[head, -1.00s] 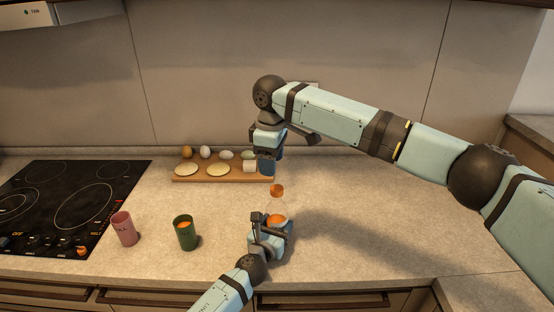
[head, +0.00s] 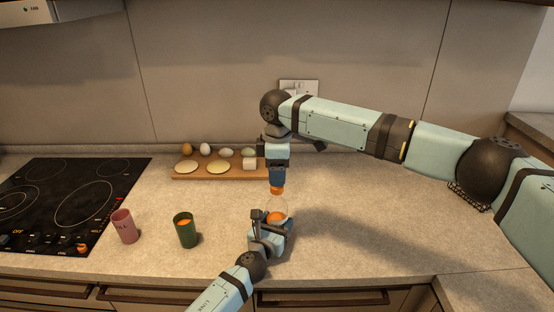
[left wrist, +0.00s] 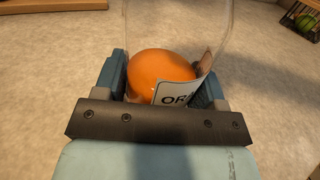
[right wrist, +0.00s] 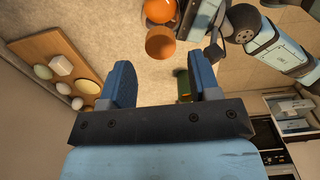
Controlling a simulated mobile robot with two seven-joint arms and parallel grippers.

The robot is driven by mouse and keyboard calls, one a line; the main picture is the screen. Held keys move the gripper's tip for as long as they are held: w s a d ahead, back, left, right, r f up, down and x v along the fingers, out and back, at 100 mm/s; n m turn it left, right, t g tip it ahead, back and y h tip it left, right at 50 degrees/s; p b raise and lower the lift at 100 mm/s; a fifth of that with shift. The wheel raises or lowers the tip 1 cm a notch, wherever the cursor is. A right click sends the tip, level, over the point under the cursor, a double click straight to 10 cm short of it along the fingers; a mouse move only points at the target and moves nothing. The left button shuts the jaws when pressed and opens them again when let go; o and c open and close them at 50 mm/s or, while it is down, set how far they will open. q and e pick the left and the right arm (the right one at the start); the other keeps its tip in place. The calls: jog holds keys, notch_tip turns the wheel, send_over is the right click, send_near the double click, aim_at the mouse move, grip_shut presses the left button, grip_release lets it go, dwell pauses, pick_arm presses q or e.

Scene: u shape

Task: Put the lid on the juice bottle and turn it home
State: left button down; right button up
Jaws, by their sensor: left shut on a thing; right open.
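The clear juice bottle (head: 285,204) stands upright on the counter with orange juice low inside. In the left wrist view, part of its label reads "OR" (left wrist: 175,97). My left gripper (head: 268,228) is shut on the bottle's lower part. The orange lid (head: 277,190) sits at the bottle's top; I cannot tell how far it is turned. My right gripper (head: 277,180) points down just above the lid, with its fingers apart. In the right wrist view the lid (right wrist: 160,43) lies beyond the open fingertips, roughly in line with the gap between them.
A green cup (head: 186,232) with orange contents and a pink cup (head: 124,227) stand to the left. A wooden board (head: 215,178) with eggs and pale rounds lies behind. A black hob (head: 65,205) is at far left.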

jog(key=shift+f, duration=2.1)
jog(key=c, duration=0.9)
jog(key=m, duration=0.5)
jog(key=o, duration=1)
jog(key=shift+r, duration=2.25)
jog(key=shift+c, duration=0.3)
